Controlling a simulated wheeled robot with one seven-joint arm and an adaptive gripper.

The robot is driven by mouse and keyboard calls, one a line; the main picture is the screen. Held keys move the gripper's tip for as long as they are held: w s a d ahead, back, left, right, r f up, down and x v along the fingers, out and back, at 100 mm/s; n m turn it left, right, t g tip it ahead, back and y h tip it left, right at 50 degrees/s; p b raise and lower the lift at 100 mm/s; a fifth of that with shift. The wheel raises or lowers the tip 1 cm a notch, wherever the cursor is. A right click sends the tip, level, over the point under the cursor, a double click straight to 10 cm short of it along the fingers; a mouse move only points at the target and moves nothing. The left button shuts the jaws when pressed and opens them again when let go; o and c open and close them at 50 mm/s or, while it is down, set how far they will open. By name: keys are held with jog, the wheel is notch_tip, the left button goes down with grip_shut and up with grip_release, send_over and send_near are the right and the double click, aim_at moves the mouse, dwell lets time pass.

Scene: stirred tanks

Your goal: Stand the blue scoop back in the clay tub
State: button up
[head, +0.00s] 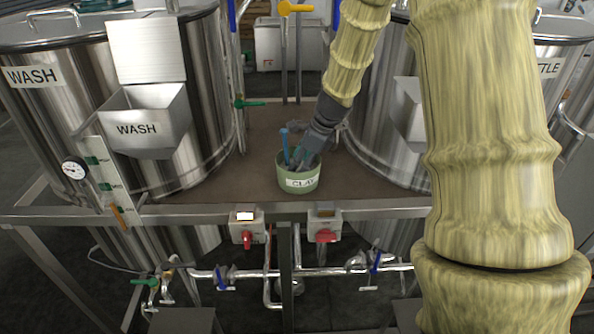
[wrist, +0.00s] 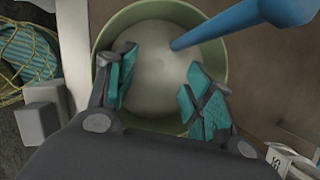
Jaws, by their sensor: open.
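The green clay tub (head: 297,183), labelled CLAY, stands on the brown bench top between the two steel tanks. The blue scoop (head: 284,143) stands in it, its handle rising above the rim at the left side. My gripper (head: 303,158) reaches down to the tub from the upper right, just right of the scoop. In the wrist view the gripper (wrist: 160,90) is open, its teal-padded fingers apart over the tub's pale inside. The scoop's handle (wrist: 235,24) passes beyond the fingers and is not between them. The tub's rim (wrist: 106,24) surrounds them.
A steel WASH tank (head: 208,90) stands left with a WASH tray (head: 150,122) on its side. Another tank (head: 372,135) stands close on the right. Switch boxes (head: 247,226) line the bench's front edge. Bare bench top (head: 262,125) lies behind the tub.

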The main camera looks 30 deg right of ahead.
jog(key=b+v, duration=0.1)
jog(key=v, duration=0.6)
jog(key=shift+r, duration=0.4)
dwell(0.9)
